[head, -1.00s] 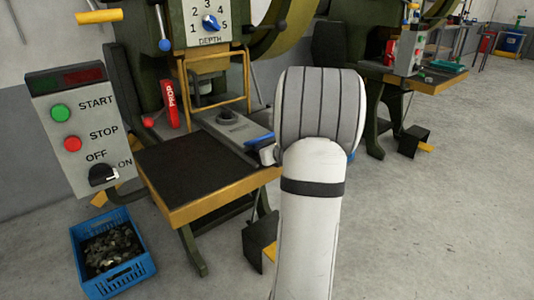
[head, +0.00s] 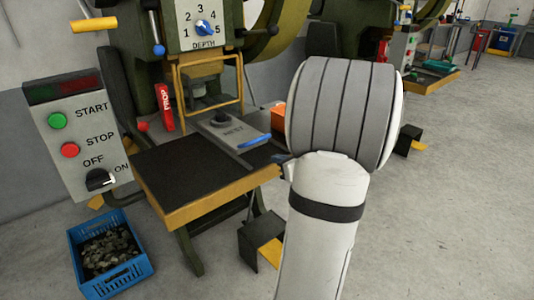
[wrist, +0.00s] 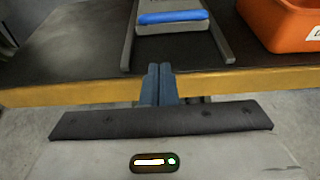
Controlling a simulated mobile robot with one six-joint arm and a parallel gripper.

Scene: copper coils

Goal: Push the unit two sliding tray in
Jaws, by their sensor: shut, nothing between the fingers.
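The sliding tray (head: 225,130) is a grey plate marked NEST with a blue handle (head: 254,141) on its front edge. It sticks out from under the press toward the black-topped table. No unit number is readable. In the wrist view the tray's front (wrist: 172,28) and blue handle (wrist: 172,17) lie between two grey rails, ahead of my gripper. My gripper (wrist: 160,68) is shut and empty, its blue-grey fingertips at the table's yellow front edge, apart from the handle. In the head view my arm hides most of the gripper.
A yellow guard frame (head: 208,75) and red PROP bar (head: 164,107) stand by the tray. An orange bin (wrist: 285,22) sits right of the rails. The control panel (head: 75,140) is at left, above a blue crate (head: 108,255) of scrap.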

